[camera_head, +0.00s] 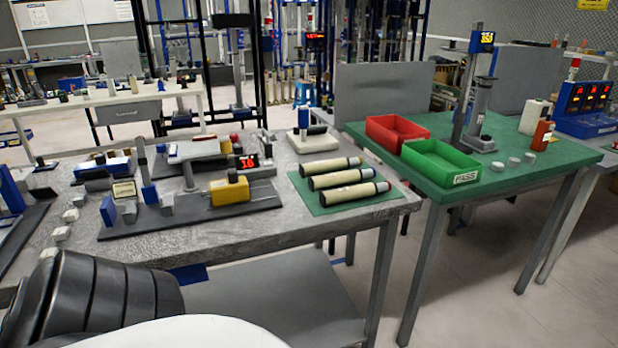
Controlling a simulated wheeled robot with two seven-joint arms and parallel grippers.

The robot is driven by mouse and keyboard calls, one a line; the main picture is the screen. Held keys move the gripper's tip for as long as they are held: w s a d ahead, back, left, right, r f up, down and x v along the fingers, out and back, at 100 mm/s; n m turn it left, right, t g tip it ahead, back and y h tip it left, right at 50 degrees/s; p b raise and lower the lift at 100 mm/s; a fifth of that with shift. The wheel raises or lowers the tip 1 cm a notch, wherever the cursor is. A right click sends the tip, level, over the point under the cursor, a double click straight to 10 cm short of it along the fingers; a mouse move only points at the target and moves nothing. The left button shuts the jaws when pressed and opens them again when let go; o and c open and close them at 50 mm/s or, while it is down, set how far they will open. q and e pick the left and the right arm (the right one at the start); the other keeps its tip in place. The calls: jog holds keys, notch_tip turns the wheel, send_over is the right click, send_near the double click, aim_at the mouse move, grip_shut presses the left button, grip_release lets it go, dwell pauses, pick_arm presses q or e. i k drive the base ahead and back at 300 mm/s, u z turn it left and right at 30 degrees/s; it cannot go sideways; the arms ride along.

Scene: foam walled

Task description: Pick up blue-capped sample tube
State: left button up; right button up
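Three cream sample tubes lie side by side on a green mat (325,204) at the right end of the grey table. They are the far tube (330,166), the middle tube (340,179) and the near tube (346,194). Neither of my grippers is in view. Only a black ribbed part and a white part of my own body show at the lower left.
The grey table (285,226) also holds a fixture with a yellow block (229,190) left of the tubes. A green table to the right carries a red bin (397,131), a green PASS bin (440,160) and a gauge stand (476,100). Floor shows between the tables.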

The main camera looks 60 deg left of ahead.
aim_at(333, 179)
jog(key=k, duration=0.15)
jog(key=u, duration=1.75)
jog(key=i, duration=0.5)
jog(key=z, duration=0.05)
